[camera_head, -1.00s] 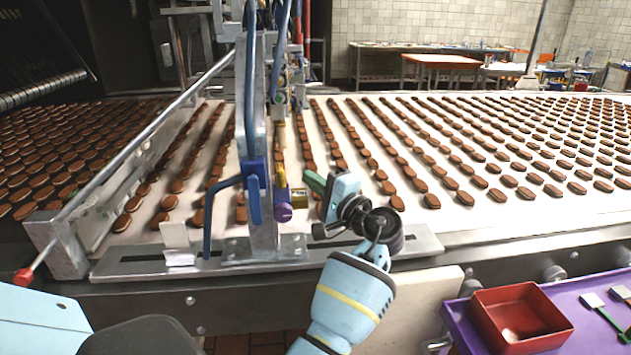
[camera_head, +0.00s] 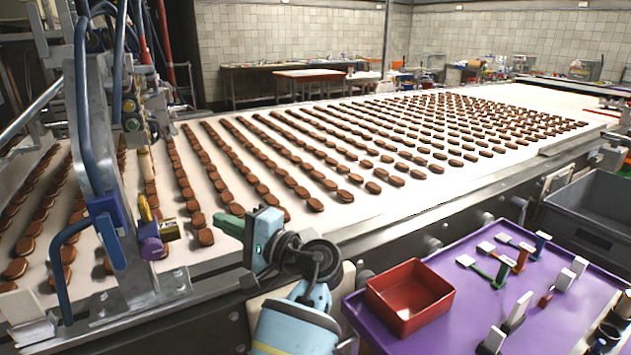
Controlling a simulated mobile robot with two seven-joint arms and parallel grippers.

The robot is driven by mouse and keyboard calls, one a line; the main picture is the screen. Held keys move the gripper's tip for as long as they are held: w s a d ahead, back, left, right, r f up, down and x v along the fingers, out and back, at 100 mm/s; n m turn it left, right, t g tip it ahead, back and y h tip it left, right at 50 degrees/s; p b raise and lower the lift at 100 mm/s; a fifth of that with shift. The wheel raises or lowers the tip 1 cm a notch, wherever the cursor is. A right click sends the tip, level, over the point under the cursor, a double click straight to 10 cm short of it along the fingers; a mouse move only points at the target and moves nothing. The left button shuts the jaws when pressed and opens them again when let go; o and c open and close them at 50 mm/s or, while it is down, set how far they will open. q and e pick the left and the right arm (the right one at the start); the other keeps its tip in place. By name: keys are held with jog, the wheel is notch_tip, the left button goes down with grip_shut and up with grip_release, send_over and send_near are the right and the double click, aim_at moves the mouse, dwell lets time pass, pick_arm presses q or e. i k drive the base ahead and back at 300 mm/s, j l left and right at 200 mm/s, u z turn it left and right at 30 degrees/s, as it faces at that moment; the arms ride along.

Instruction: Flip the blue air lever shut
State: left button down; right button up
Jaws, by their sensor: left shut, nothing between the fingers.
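A blue lever-like part (camera_head: 108,212) sits on the upright metal post at the left, with its lower end hanging down along the post. I cannot tell for sure that it is the air lever, or whether it is shut. A purple knob (camera_head: 151,247) with a yellow part above it is just right of it. My left gripper (camera_head: 230,225), with green fingers, is shut and empty. It is to the right of the post and knob, apart from them in the picture, in front of the conveyor's near edge. My right gripper is not in view.
The conveyor (camera_head: 345,215) carries rows of brown biscuits. Blue hoses hang around the post. A red tray (camera_head: 410,297) stands on a purple table (camera_head: 480,327) with several brushes or scrapers at the lower right. A grey crate (camera_head: 590,215) is at the right edge.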

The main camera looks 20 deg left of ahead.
aim_at(104, 221)
jog(key=k+l, duration=0.7)
jog(key=k, duration=0.2)
